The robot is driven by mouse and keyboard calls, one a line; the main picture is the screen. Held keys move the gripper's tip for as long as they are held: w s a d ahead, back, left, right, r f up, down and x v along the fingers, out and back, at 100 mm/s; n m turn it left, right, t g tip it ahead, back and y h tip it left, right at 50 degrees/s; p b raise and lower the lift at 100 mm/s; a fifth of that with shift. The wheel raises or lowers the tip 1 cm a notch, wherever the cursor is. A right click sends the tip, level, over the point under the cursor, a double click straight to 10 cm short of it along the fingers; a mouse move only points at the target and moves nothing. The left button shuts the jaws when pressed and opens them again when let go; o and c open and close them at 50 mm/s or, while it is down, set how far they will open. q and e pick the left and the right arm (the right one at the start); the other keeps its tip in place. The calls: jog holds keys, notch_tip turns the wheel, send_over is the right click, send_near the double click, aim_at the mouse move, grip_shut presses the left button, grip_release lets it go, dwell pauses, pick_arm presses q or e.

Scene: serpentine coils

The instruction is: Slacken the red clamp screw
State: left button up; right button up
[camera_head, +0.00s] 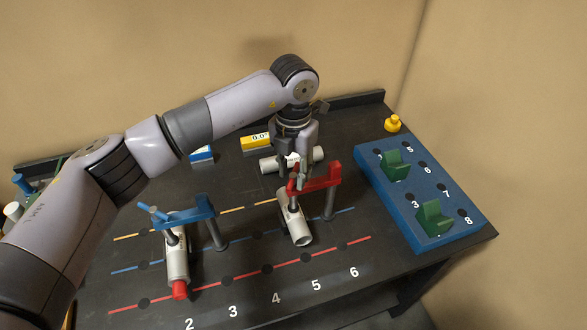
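The red clamp (322,179) stands on a grey post on the dark table, its arm reaching left over a light grey pipe (298,226). Its red screw handle (292,187) is at the arm's left end, above the pipe. My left gripper (296,172) points down from above, with its fingertips right at the screw's top. The fingers overlap the screw there, and I cannot tell whether they are closed on it. My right gripper is out of view.
A blue clamp (190,213) stands left over a red-tipped pipe (177,264). Another pipe (311,156) lies behind my gripper. A blue numbered block (403,208) with green pieces (434,218) is at right. A yellow display box (256,141) and yellow knob (393,123) stand behind.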

aim_at(293, 174)
pick_arm(q)
grip_shut()
dwell(1.4)
jog(key=shift+o, duration=1.2)
grip_release()
notch_tip(293, 174, up, 12)
